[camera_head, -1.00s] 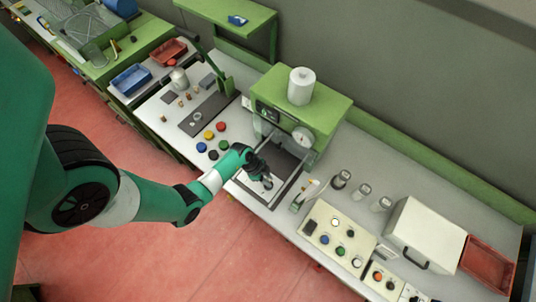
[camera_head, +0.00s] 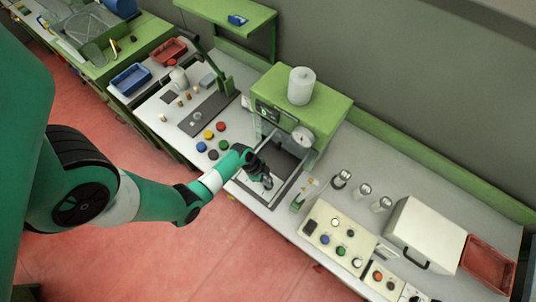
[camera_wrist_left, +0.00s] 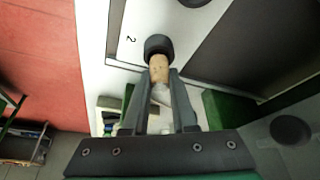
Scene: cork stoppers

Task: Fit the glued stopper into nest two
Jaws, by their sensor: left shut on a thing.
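A tan cork stopper (camera_wrist_left: 159,69) shows in the left wrist view between the two fingers of my left gripper (camera_wrist_left: 158,80), which is shut on it. The stopper's far end meets a dark round nest (camera_wrist_left: 158,44) beside the printed number 2 on a pale plate (camera_wrist_left: 128,22). I cannot tell how deep the stopper sits in the nest. In the head view my left gripper (camera_head: 267,181) points down over the plate at the front of the green press; the stopper is too small to make out there. My right gripper is not in view.
The green press (camera_head: 308,100) stands just behind my gripper. Coloured round pieces (camera_head: 209,134) lie to the left. A button panel (camera_head: 338,238), glass jars (camera_head: 363,190) and a white box (camera_head: 425,233) are to the right.

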